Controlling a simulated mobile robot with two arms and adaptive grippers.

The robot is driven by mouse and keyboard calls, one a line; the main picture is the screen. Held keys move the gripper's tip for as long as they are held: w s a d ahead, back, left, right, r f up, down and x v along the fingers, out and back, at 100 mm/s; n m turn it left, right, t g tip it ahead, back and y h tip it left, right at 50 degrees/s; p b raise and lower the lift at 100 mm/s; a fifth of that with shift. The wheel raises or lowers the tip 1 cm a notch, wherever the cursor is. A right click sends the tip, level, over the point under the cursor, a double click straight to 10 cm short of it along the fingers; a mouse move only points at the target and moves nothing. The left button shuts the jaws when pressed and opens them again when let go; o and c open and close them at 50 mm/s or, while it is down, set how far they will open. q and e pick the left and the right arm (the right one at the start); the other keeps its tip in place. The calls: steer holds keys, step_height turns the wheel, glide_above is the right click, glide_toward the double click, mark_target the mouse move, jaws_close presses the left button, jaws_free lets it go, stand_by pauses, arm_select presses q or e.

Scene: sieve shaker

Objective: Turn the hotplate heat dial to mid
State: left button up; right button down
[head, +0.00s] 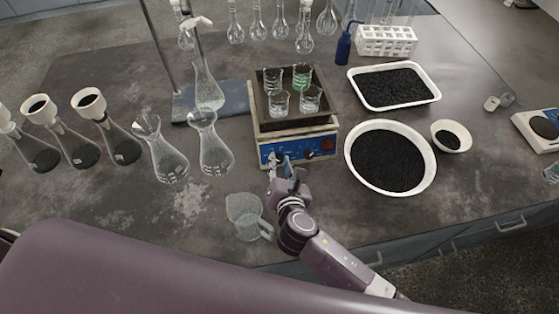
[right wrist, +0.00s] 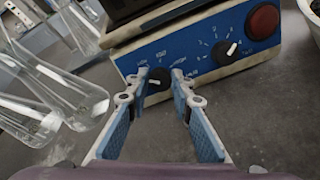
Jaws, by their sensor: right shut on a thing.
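The hotplate (head: 295,145) has a blue front panel with two black dials and a red round button. It stands at the middle of the bench. The left dial (right wrist: 158,85), with LOW and HIGH print around it, sits between the fingertips of my right gripper (right wrist: 160,74). My right gripper (head: 279,165) reaches the panel's left part in the head view and is shut on this dial. The dial's white mark looks turned toward the left; its exact setting is hard to read. The second dial (right wrist: 225,50) has numbers around it and is untouched. My left gripper is not in view.
Several glass beakers (head: 280,102) stand in a dark tray on the hotplate. Flasks (head: 212,150) stand close on its left. A white bowl of black grains (head: 430,175) is on the right.

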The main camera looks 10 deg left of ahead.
steer(key=m, duration=0.3)
steer(key=shift+m, duration=0.4)
steer(key=m, duration=0.7)
steer(key=shift+d+f+m, duration=0.1)
steer(key=shift+m, duration=0.3)
steer(key=shift+m+g+y, duration=0.3)
steer(key=shift+m, duration=1.5)
steer(key=c, duration=1.7)
jaws_free()
